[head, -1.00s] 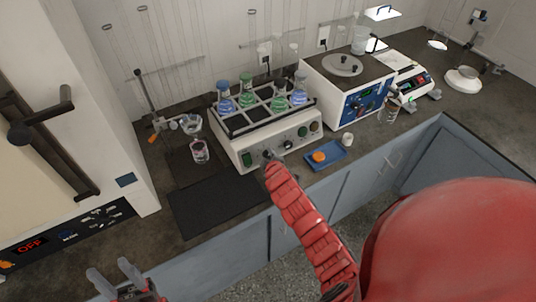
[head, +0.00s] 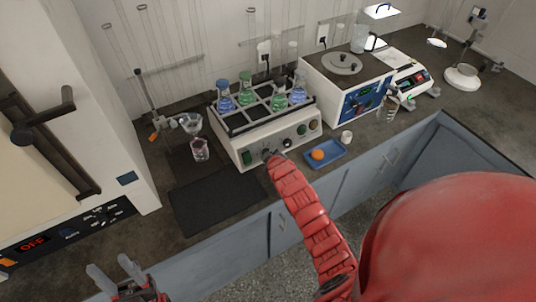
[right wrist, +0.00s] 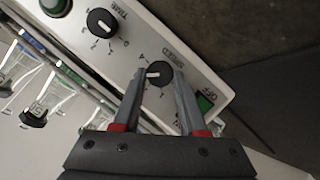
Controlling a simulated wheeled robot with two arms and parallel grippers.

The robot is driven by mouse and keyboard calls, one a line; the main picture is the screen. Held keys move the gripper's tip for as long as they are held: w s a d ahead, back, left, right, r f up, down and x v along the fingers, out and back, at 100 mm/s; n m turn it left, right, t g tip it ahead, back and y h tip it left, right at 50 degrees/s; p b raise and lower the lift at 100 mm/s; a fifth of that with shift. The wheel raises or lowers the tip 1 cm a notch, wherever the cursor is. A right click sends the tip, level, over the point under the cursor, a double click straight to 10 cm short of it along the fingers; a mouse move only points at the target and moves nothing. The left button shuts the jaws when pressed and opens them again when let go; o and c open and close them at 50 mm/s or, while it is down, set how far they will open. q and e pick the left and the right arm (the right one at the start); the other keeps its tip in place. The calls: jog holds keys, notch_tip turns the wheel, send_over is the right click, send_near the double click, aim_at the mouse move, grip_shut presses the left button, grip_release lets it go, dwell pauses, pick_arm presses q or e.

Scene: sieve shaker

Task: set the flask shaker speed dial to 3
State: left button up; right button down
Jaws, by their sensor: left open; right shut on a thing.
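The flask shaker (head: 262,143) is a cream box with a rack of flasks holding blue and green liquid on top. Its black speed dial (right wrist: 160,74) shows in the right wrist view, with a white pointer line aimed left in the picture. A 4 is seen above left of it and a 1 below; the marks behind the left finger are hidden. My right gripper (right wrist: 160,78) is shut on the speed dial, one finger at each side. In the head view its tip is at the front panel. My left gripper (head: 112,270) is open and empty at bottom left.
The time dial (right wrist: 102,22) and the green power switch (right wrist: 205,102) flank the speed dial. A blue tray (head: 337,156) with an orange item is right of the shaker. A dark mat (head: 215,203) lies in front. A centrifuge-like box (head: 335,93) stands behind right.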

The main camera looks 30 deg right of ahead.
jog(key=shift+c, duration=2.2)
grip_release()
jog(key=shift+f, duration=0.1)
jog(key=shift+s, duration=0.15)
jog(key=shift+s+r, duration=0.2)
jog(key=shift+r, duration=0.05)
jog(key=v, duration=1.6)
jog(key=shift+s+r, duration=0.25)
jog(key=shift+r, duration=0.05)
